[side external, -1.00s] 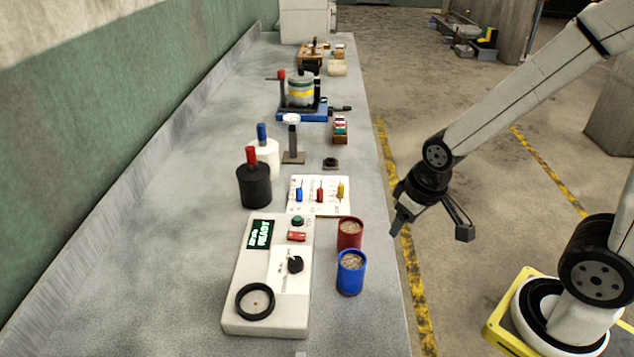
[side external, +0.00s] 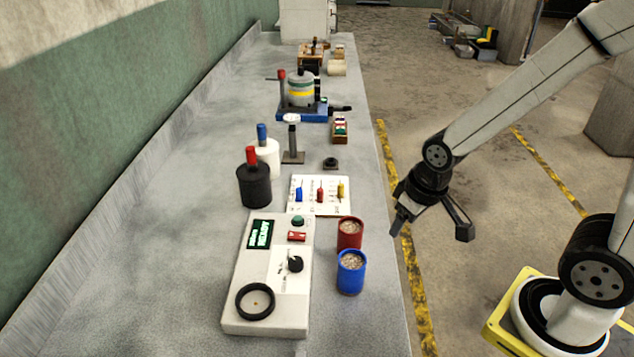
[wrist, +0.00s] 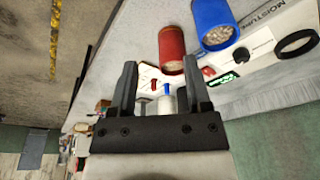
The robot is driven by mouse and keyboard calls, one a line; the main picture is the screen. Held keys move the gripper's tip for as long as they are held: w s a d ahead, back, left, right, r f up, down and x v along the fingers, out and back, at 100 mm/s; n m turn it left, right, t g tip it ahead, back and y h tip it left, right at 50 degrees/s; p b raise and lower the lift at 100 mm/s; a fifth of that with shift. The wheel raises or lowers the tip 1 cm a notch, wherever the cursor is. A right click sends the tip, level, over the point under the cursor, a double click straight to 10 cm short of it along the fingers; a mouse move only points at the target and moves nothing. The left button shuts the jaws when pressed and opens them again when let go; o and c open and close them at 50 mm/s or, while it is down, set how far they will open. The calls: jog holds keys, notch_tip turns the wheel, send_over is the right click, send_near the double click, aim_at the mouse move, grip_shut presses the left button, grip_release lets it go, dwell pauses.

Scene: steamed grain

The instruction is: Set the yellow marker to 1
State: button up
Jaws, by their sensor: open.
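The yellow marker (side external: 341,190) stands at the right end of a white marker board (side external: 331,208) on the bench. A red marker (side external: 320,193) and a blue marker (side external: 299,194) stand to its left on the same board. The scale numbers on the board are too small to read. My gripper (side external: 433,228) is open and empty, off the bench's right edge and to the right of the board. In the wrist view the red marker (wrist: 154,86) and blue marker (wrist: 167,89) show between my open fingers (wrist: 160,85); I cannot make out the yellow marker there.
A red cup (side external: 350,238) and a blue cup (side external: 351,276) of grain stand just in front of the board. A moisture meter (side external: 240,318) lies left of them. Black (side external: 254,190) and white (side external: 267,160) bottles stand behind left. The bench's right edge is near my gripper.

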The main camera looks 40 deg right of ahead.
jog(key=shift+w, duration=0.15)
jog(key=g, duration=0.3)
send_over(341, 184)
jog(key=f, duration=0.4)
jog(key=shift+s+a+f, duration=0.15)
jog(key=shift+s+a, duration=0.15)
jog(key=shift+s, duration=0.1)
jog(key=shift+w+d+f, duration=0.2)
jog(key=shift+w+d, duration=0.1)
jog(key=shift+w, duration=0.05)
jog(key=shift+f, duration=0.1)
jog(key=shift+f, duration=3.8)
grip_shut()
